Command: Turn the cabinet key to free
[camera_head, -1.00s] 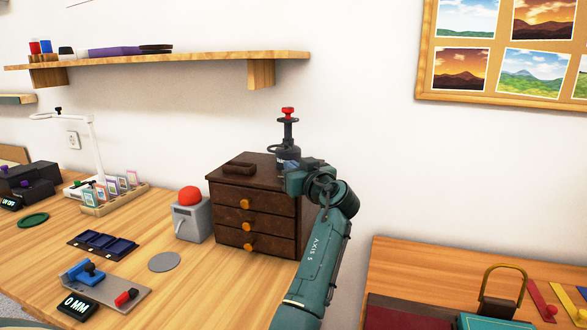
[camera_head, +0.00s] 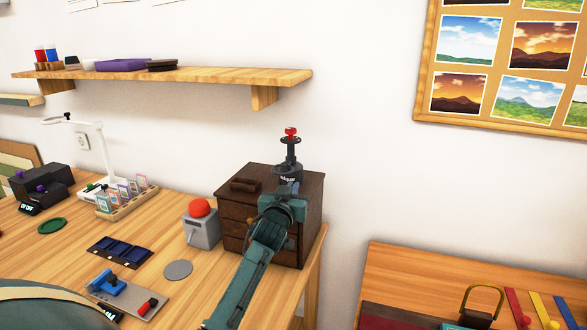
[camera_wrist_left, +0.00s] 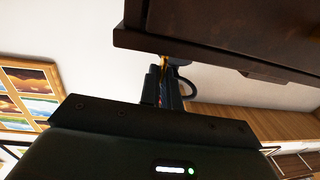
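The cabinet (camera_head: 308,225) is a small dark brown box of drawers on the wooden desk. Its edge also fills the top of the left wrist view (camera_wrist_left: 225,35). My left gripper (camera_wrist_left: 164,75) is close to that edge; in the head view my teal wrist covers part of the drawer fronts and hides the fingertips. A small golden piece (camera_wrist_left: 163,61) shows by the fingertips, with a dark ring beside them. I cannot tell whether these belong to the key, or whether the fingers grip anything. My right gripper is not in view.
A black upright device with a red knob (camera_head: 291,132) shows at the cabinet's top right. A grey box with a red button (camera_head: 199,208) stands left of the cabinet. A wall shelf (camera_head: 190,75) hangs above. A second table (camera_head: 395,265) is at right.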

